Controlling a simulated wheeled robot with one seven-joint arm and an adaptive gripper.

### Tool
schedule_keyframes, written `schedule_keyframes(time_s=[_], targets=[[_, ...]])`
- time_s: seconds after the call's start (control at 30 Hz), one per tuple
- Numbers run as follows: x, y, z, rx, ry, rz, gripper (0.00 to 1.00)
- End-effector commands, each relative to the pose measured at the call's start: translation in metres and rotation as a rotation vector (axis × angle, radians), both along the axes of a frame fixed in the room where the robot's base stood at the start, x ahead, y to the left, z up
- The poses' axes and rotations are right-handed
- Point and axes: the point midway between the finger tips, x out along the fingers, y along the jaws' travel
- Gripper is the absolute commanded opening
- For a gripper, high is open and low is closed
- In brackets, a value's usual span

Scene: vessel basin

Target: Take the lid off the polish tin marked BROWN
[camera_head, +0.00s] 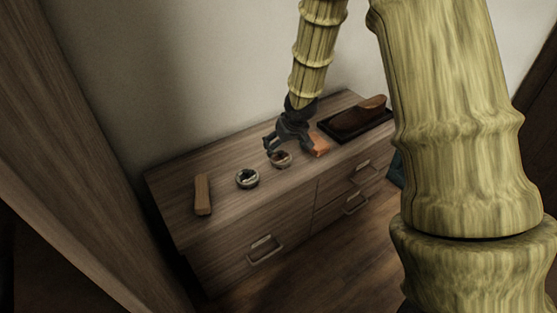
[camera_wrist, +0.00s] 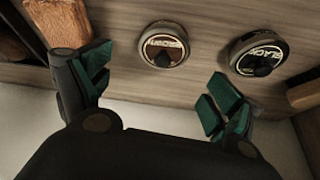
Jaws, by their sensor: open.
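The BROWN polish tin (camera_wrist: 163,45) is round with a brown label and a small dark knob on its lid. It sits on the wooden cabinet top, lid on, and shows in the head view (camera_head: 281,160) just beside my gripper. The BLACK tin (camera_wrist: 257,54) is to its right in the wrist view and to its left in the head view (camera_head: 247,178). My gripper (camera_wrist: 152,88) is open and empty, with green finger pads apart on either side of the BROWN tin's direction. The tin lies beyond the fingertips, and no contact shows. In the head view my gripper (camera_head: 268,148) is above the cabinet near the wall.
A wooden block (camera_head: 203,194) lies at the left of the cabinet top (camera_head: 225,207). An orange-brown block (camera_head: 319,144) lies right of the BROWN tin. A dark tray (camera_head: 377,126) holding a brown brush (camera_head: 357,116) stands farther right. The wall is close behind.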

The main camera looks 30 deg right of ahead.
Motion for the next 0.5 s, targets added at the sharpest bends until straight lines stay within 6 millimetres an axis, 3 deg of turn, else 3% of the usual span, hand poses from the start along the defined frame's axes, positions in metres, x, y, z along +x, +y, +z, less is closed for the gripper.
schedule_keyframes(time_s=[0.5], targets=[[0.022,0.003,-0.05,0.0,-0.001,0.002,0.92]])
